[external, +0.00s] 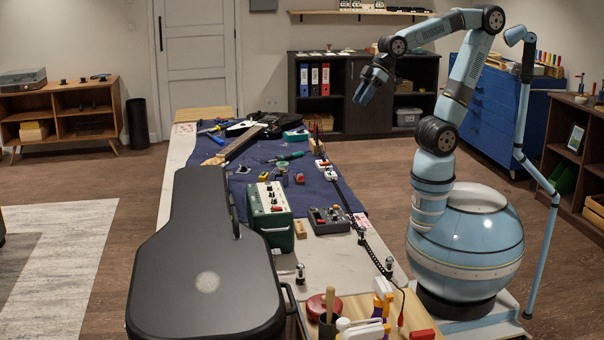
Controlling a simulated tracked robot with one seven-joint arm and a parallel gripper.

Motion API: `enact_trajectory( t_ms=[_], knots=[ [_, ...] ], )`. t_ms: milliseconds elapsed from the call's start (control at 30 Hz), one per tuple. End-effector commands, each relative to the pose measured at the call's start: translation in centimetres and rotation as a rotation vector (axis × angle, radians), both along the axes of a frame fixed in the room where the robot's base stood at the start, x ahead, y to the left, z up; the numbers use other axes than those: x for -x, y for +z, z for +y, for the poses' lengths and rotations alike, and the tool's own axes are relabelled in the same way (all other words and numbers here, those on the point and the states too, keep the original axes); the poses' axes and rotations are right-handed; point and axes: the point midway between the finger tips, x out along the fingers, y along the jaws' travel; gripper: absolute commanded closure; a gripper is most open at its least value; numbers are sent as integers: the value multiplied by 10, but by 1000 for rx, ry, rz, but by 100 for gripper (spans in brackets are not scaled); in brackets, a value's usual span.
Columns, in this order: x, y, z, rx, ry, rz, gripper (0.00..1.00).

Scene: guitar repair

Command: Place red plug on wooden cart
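My gripper (368,92) is raised in the air above the far right side of the workbench, pointing down and left. Its fingers look apart, with nothing visible between them. A light wooden surface, seemingly the wooden cart (356,305), stands at the near end of the bench, cut off by the bottom edge. I cannot tell for certain which thing is the red plug. Small red pieces (299,178) lie on the blue cloth at mid-bench, too small to make out. A flat red thing (422,334) lies at the cart's near right.
A black guitar case (205,265) covers the bench's near left. Spray bottles (382,300) and a dark cup (328,326) crowd the cart.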

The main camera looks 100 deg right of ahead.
Motion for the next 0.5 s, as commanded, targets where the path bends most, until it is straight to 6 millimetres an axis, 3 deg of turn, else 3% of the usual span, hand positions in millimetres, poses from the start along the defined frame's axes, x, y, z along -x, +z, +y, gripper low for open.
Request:
enact_trajectory(
  t_ms=[100, 233, 400, 500],
  knots=[
    [37, 1, -33, 25, -70, 32, 60],
    [71, -2, -56, 48, -131, 71, 60],
    [97, -5, -71, 65, -177, 102, 60],
    [102, -6, -74, 68, -186, 109, 60]
  ],
)
